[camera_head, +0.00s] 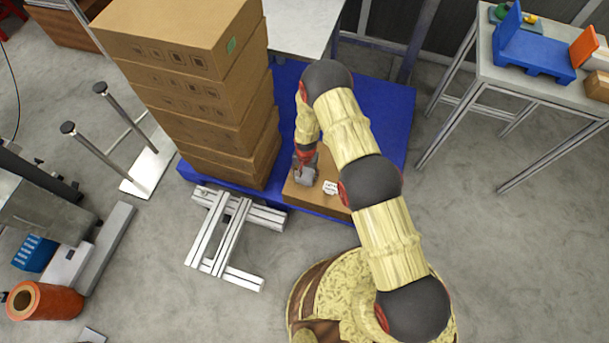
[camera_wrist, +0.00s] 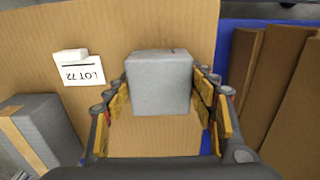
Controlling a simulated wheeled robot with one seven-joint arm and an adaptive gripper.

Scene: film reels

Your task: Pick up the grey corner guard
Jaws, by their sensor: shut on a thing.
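The grey corner guard (camera_wrist: 160,84) is a plain grey block between the two fingers of my gripper (camera_wrist: 162,92) in the wrist view. The fingers are shut on its left and right sides. In the head view my gripper (camera_head: 306,160) points down over the low cardboard carton (camera_head: 306,194), with the grey guard (camera_head: 304,174) at its tips. I cannot tell whether the guard still touches the carton top.
A white piece labelled LOT 72 (camera_wrist: 80,70) lies on the carton beside the guard. A grey block with a tan stripe (camera_wrist: 40,130) shows at lower left. Tall stacked cartons (camera_head: 205,100) stand left on the blue pallet (camera_head: 392,105). Metal frames (camera_head: 230,235) lie in front.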

